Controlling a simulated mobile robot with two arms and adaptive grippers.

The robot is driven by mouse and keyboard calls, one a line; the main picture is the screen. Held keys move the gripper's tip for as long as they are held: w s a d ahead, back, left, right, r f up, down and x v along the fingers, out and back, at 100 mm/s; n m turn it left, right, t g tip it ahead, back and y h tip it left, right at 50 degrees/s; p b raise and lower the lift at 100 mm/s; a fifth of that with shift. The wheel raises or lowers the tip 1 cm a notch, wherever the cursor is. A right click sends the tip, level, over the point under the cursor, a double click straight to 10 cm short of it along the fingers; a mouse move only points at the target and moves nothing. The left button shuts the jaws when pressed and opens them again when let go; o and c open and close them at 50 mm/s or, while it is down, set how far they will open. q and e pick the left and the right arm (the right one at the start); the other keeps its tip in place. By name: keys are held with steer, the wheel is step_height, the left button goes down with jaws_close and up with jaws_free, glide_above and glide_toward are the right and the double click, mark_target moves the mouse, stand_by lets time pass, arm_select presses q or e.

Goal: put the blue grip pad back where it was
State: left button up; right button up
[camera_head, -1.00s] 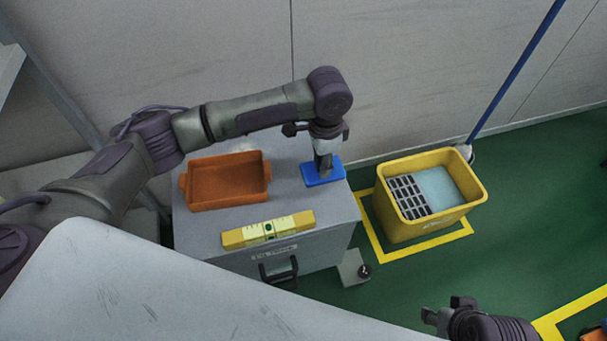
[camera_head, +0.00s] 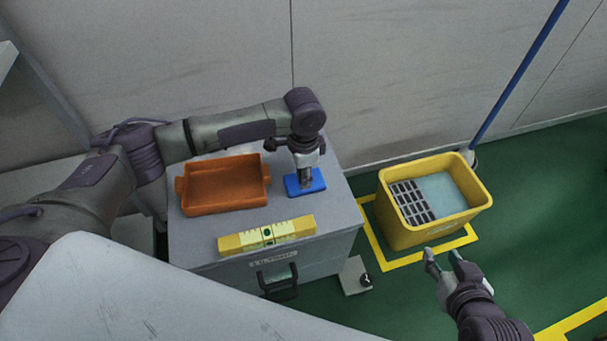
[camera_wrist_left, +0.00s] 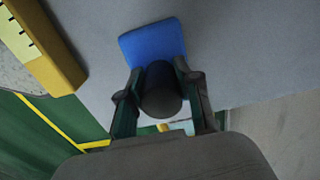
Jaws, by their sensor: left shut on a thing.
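The blue grip pad (camera_head: 318,184) is a flat blue block with a dark round knob on top. It is at the right part of the grey cabinet top (camera_head: 341,213), right of the orange tray. My left gripper (camera_head: 305,184) points down over it and is shut on its knob. In the left wrist view the pad (camera_wrist_left: 152,42) shows beyond the fingers, with the dark knob (camera_wrist_left: 161,90) between them. I cannot tell whether the pad touches the cabinet top. My right gripper (camera_head: 443,254) is open and empty over the floor, in front of the yellow bucket.
An orange tray (camera_head: 225,209) and a yellow spirit level (camera_head: 240,243) lie on the cabinet top. A yellow mop bucket (camera_head: 408,239) with a blue-handled mop (camera_head: 520,67) stands to the right. A wall is behind. The cabinet's right front corner is clear.

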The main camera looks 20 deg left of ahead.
stand_by(0.3)
arm_select(q)
steer(key=o, duration=1.1)
steer(key=shift+f, duration=0.1)
